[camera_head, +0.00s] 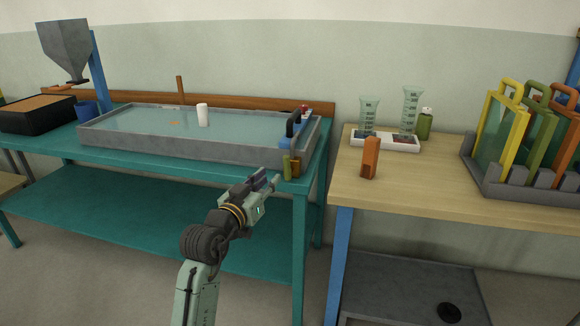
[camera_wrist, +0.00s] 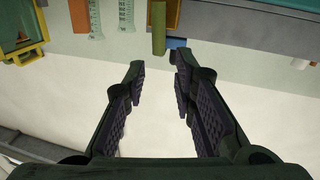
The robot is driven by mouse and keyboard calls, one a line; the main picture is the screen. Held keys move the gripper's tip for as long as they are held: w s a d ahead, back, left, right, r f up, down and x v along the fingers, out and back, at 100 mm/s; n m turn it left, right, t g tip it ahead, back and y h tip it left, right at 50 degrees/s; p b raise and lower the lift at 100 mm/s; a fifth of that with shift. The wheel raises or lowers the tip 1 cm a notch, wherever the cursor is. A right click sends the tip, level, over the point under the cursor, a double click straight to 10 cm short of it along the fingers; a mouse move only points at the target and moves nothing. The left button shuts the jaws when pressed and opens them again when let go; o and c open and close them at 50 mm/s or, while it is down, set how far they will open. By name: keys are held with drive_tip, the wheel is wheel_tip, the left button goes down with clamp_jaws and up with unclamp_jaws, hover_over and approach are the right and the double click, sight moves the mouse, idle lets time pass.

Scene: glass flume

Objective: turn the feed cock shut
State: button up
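My gripper (camera_head: 268,182) is in front of the right end of the flume tray, near its front corner. In the wrist view my gripper (camera_wrist: 158,78) is open, with nothing between its fingers. The feed cock cannot be told for certain. At the tray's right end are a blue body (camera_head: 291,143) with a black curved piece (camera_head: 292,122), a small red part (camera_head: 305,108) behind, and an olive upright piece (camera_head: 287,166) at the front corner. The olive piece also shows in the wrist view (camera_wrist: 159,30), beyond the fingertips and apart from them.
The grey-walled flume tray (camera_head: 180,151) stands on a teal bench (camera_head: 70,152). A hopper (camera_head: 66,48) stands at left. The wooden table (camera_head: 430,187) at right holds an orange block (camera_head: 370,158), a white tray (camera_head: 385,142) with measuring cylinders, and a rack (camera_head: 520,187). A gap separates the tables.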

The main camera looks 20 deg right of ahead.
sight(285, 165)
drive_tip(key=p+x, duration=0.1)
drive_tip(key=x, duration=0.2)
drive_tip(key=p+x, duration=0.1)
drive_tip(key=x, duration=0.3)
drive_tip(key=p+x, duration=0.1)
drive_tip(key=x, duration=0.3)
drive_tip(key=shift+d+f, duration=0.15)
drive_tip(key=shift+f, duration=0.15)
drive_tip(key=shift+c, duration=0.6)
clamp_jaws()
